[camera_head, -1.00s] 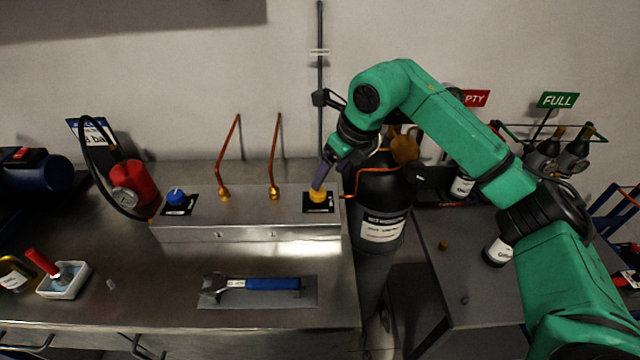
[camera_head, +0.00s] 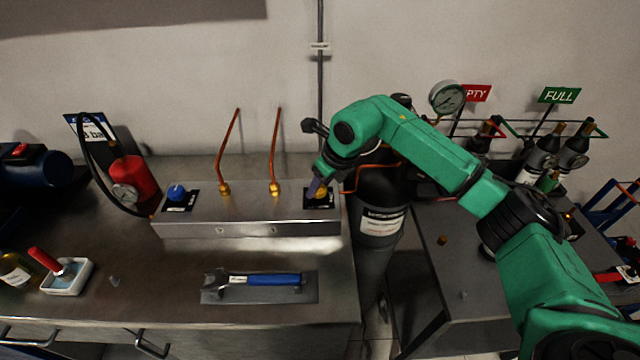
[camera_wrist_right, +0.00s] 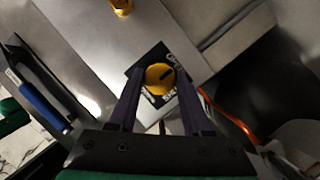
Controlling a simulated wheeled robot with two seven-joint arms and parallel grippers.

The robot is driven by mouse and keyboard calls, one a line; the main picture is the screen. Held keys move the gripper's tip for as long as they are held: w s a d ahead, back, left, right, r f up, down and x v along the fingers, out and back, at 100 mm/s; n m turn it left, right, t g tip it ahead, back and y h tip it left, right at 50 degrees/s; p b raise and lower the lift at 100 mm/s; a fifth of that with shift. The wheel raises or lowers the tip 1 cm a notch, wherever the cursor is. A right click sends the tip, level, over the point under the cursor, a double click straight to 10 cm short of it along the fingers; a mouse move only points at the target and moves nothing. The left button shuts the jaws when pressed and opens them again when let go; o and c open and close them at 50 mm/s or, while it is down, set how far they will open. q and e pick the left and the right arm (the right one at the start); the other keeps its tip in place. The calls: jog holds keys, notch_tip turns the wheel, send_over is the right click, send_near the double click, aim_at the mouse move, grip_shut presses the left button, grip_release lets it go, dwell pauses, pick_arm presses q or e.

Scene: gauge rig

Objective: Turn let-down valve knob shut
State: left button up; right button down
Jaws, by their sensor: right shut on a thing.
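A round yellow knob (camera_head: 323,193) sits on a black label plate at the right end of the steel manifold block (camera_head: 250,213). In the right wrist view the knob (camera_wrist_right: 160,79) has a dark pointer mark, and its plate (camera_wrist_right: 147,66) carries white lettering, partly hidden. My right gripper (camera_head: 317,189) reaches it from above and is shut on it. In the right wrist view its two dark fingers stand on either side of the knob. A blue knob (camera_head: 176,192) on its own black plate is at the block's left end. My left gripper is not in view.
Two copper pipes (camera_head: 276,150) rise from the block. A red cylinder with a gauge (camera_head: 133,178) stands left, a blue-handled tool (camera_head: 262,280) lies in front. A dark labelled cylinder (camera_head: 382,222) stands close to the bench's right edge. A round gauge (camera_head: 446,98) shows behind my arm.

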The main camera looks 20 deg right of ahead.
jog(key=shift+m, duration=0.3)
jog(key=m+h+b, duration=0.1)
jog(key=m, duration=0.1)
jog(key=m+b, duration=0.1)
jog(key=m, duration=0.1)
jog(key=shift+a+t+h+b, duration=0.15)
jog(key=shift+t+h+b, duration=0.2)
jog(key=shift+t+h, duration=0.05)
jog(key=m+h+b, duration=0.1)
jog(key=m, duration=0.1)
jog(key=m+b, duration=0.1)
jog(key=m, duration=0.2)
jog(key=shift+a+h, duration=0.1)
jog(key=shift+h, duration=0.3)
jog(key=m+h+b, duration=0.1)
jog(key=m, duration=0.2)
jog(key=shift+w+a+r+m+g+b, duration=0.1)
jog(key=shift+m+g+b, duration=0.2)
jog(key=shift+g, duration=0.1)
jog(key=shift+m+g+h+b, duration=0.2)
jog(key=shift+m+g+h, duration=0.2)
jog(key=shift+m, duration=0.75)
jog(key=shift+m+g+h+b, duration=0.2)
jog(key=shift+m+g+h, duration=0.15)
jog(key=shift+m, duration=0.8)
jog(key=shift+r, duration=0.1)
jog(key=shift+c, duration=1.6)
grip_release()
jog(key=shift+a, duration=0.1)
